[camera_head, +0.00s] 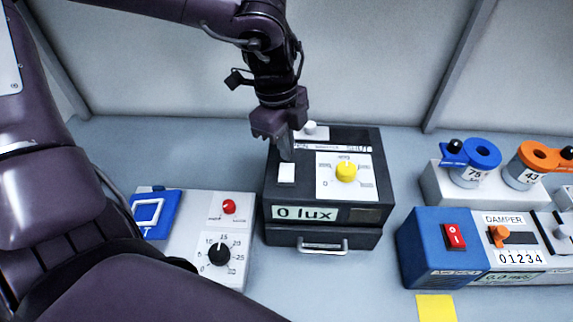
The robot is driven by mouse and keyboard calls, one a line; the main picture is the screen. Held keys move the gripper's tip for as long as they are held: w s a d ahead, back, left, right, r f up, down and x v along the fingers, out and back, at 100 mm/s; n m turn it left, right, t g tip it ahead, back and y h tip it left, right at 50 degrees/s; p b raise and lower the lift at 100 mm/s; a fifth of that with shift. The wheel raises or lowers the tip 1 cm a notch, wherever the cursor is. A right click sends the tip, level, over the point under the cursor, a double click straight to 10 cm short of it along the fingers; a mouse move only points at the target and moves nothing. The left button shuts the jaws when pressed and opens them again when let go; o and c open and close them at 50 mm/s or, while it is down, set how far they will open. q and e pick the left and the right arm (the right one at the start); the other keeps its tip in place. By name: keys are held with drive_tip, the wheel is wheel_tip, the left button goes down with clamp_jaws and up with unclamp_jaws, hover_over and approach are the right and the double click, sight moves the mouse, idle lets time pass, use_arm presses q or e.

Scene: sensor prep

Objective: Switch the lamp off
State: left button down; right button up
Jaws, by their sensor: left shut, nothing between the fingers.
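A black box (272,190) stands at the middle of the bench, with a display (305,213) reading "0 lux" on its front. A yellow knob (346,172) sits on a white scale plate on its top. A white square button (286,173) is to the left of the knob. A white slider knob (311,128) is at the back of the top. My left gripper (286,148) is shut and empty, pointing down just behind the white button. I cannot tell whether its tips touch the button or the box. No bulb is visible. My right gripper is not in view.
A grey panel (200,240) with a red knob and a black dial stands left, partly hidden by my arm. At right are a blue box (430,258) with a red rocker switch, a damper panel (507,240) and blue and orange ringed cups. A drawer handle (322,247) projects at the front.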

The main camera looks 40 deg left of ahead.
sight(286, 166)
use_arm(q)
wheel_tip(286, 166, up, 4)
drive_tip(key=shift+r+p, duration=0.1)
drive_tip(key=shift+p, duration=0.95)
